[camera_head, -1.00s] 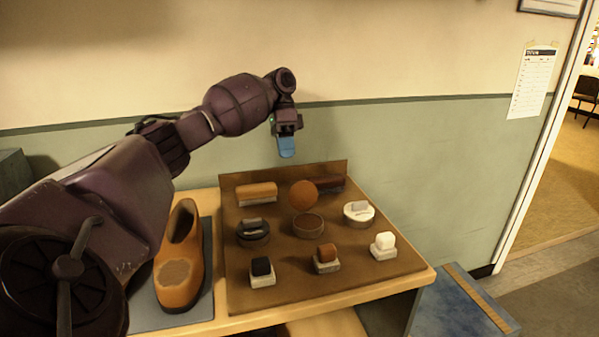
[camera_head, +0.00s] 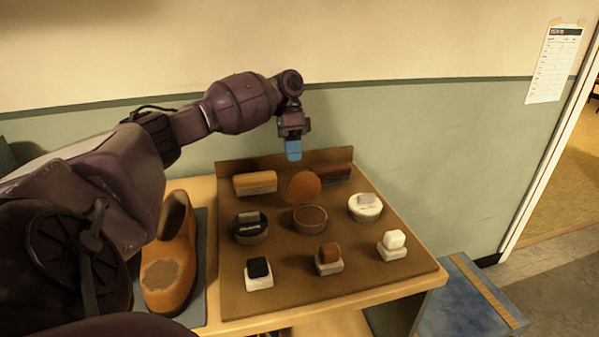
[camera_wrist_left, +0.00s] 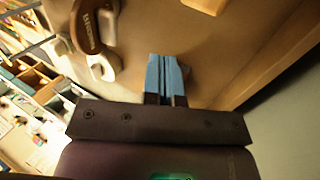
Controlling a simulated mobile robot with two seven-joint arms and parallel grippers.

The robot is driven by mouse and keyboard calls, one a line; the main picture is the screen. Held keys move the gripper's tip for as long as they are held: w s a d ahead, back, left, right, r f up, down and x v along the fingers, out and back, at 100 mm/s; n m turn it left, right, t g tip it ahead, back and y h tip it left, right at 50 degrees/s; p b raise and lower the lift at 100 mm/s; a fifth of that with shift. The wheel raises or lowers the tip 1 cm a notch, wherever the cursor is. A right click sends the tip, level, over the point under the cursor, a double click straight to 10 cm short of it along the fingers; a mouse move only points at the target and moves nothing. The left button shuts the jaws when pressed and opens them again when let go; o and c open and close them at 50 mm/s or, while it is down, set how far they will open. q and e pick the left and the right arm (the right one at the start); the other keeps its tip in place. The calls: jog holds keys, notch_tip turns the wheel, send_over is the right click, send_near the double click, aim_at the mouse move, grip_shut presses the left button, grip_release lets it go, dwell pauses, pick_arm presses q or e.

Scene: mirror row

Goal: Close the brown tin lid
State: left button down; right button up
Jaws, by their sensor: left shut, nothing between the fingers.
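The brown tin (camera_head: 310,220) sits open in the middle of the brown board, its dark brown contents showing. Its round orange-brown lid (camera_head: 304,187) stands raised, nearly upright, at the tin's back edge. My left gripper (camera_head: 293,151) has blue fingertips pointing down. It is shut and empty, above and slightly left of the lid's top in the head view, apparently apart from it. The blue fingertips also show together in the left wrist view (camera_wrist_left: 166,76). My right gripper is in no view.
A black tin (camera_head: 250,236) and a white tin (camera_head: 366,214) flank the brown one. Brushes (camera_head: 255,183) lie along the back ledge, and several small daubers (camera_head: 329,262) stand in front. A tan shoe (camera_head: 170,275) is at the left. A wall rises behind.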

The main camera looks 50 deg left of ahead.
aim_at(303, 185)
pick_arm(q)
jog(key=x, duration=0.3)
jog(key=shift+f, duration=0.15)
jog(key=d, duration=0.1)
jog(key=s, duration=0.1)
jog(key=d, duration=0.1)
jog(key=shift+s+d+r, duration=0.15)
jog(key=shift+d+r, duration=0.15)
jog(key=shift+r, duration=0.05)
jog(key=shift+s+d, duration=0.25)
jog(key=shift+d, duration=0.3)
jog(key=shift+d+r+y+p, duration=0.1)
jog(key=shift+r+y+p, duration=0.2)
jog(key=shift+p, duration=0.3)
jog(key=shift+s+d+t+p, duration=0.1)
jog(key=shift+t+p, duration=0.2)
jog(key=shift+p, duration=0.1)
